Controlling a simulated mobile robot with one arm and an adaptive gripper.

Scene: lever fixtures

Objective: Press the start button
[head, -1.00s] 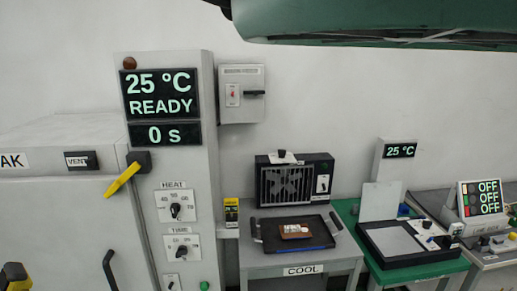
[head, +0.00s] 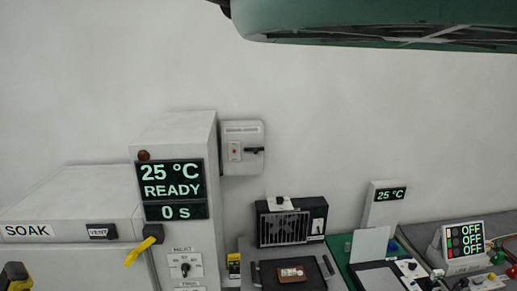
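No button marked start shows in the head view. The grey control column (head: 172,135) stands at the left and its lower part is cut off by the bottom edge. Its display (head: 170,180) reads 25 °C, READY, and the small one below reads 0 s. A HEAT knob (head: 185,268) sits under them, with the top of the TIME label at the edge. My gripper cannot be made out in this view.
A yellow-handled lever (head: 143,250) sits beside the column, on the SOAK chamber (head: 75,215). A grey switch box (head: 242,147) is on the wall. A fan unit (head: 292,222), a tray (head: 268,275) and an OFF panel (head: 465,240) are to the right. My green part spans the top right.

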